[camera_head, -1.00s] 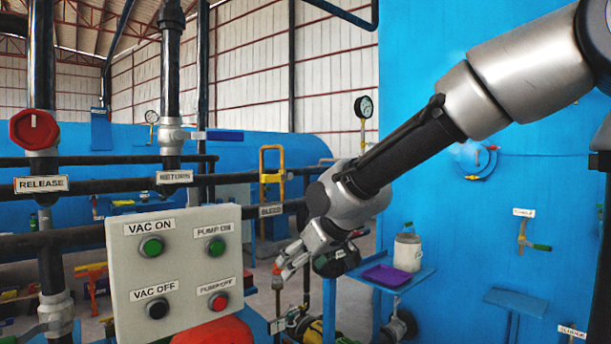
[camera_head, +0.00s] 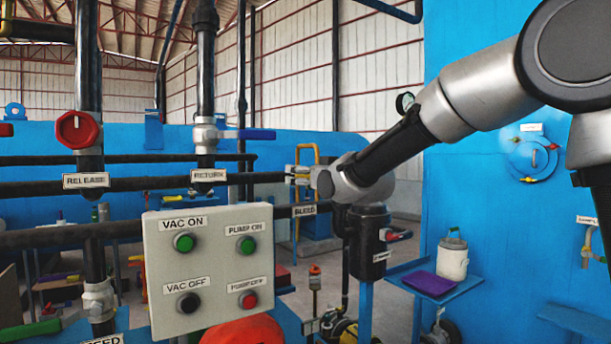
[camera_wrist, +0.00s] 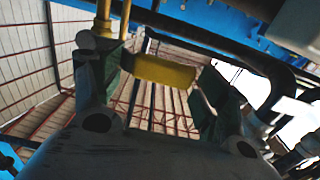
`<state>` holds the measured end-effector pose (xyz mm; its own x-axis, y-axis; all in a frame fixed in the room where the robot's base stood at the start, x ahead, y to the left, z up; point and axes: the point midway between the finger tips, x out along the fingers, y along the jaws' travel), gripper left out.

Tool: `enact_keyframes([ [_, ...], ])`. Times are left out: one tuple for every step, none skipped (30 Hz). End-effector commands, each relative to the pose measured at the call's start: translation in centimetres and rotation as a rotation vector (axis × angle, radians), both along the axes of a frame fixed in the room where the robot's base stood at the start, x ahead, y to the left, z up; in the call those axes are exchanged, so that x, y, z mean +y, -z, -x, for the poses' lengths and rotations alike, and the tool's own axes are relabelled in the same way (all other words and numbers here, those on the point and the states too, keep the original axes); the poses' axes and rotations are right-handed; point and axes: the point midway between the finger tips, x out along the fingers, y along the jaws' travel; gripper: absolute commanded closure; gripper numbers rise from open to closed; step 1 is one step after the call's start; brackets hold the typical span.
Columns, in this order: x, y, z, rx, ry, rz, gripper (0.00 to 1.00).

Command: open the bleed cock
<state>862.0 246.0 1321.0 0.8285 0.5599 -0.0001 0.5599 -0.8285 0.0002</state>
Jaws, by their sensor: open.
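The BLEED label (camera_head: 304,210) hangs on the black pipe right of the control panel in the head view. My gripper (camera_head: 291,175) is just above and left of it, fingers pointing left. In the wrist view my open gripper (camera_wrist: 150,68) has one finger on each side of a short yellow bar (camera_wrist: 165,72), which looks like the cock's handle. A brass-yellow upright stem (camera_wrist: 103,18) stands beyond the left finger. I cannot tell whether the fingers touch the bar. The cock's body is not clear in the head view.
The control panel (camera_head: 210,270) with several buttons stands at front left. The red RELEASE wheel (camera_head: 79,130) and the blue RETURN lever (camera_head: 256,134) are left of my gripper. Black pipes run close below it. A side shelf (camera_head: 440,291) holds a purple tray and a white jug.

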Motion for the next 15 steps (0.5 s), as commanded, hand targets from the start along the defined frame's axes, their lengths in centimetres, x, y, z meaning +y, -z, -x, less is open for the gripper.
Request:
enact_keyframes([
  [0.17,0.0,-0.26,0.0,0.0,0.0,0.25],
  [0.23,-0.02,-0.35,0.0,0.0,0.0,0.25],
  [0.28,-0.04,-0.43,-0.001,0.0,-0.001,0.25],
  [0.3,-0.04,-0.46,-0.001,0.0,-0.001,0.25],
  [0.31,-0.04,-0.47,0.0,0.0,0.0,0.25],
  [0.31,-0.04,-0.47,0.0,0.0,0.0,0.25],
  [0.3,-0.03,-0.46,0.0,0.0,0.0,0.25],
  [0.3,-0.03,-0.46,0.0,0.0,0.0,0.25],
  [0.29,-0.03,-0.45,0.0,0.0,0.0,0.25],
  [0.29,-0.03,-0.45,0.0,0.0,0.0,0.27],
  [0.29,-0.03,-0.45,0.0,0.0,0.0,0.32],
  [0.29,-0.02,-0.44,0.0,0.0,0.0,0.4],
  [0.29,-0.02,-0.44,0.0,0.0,0.0,0.45],
  [0.29,-0.02,-0.44,0.0,0.0,0.0,0.51],
  [0.29,-0.02,-0.44,0.0,0.0,0.0,0.58],
])
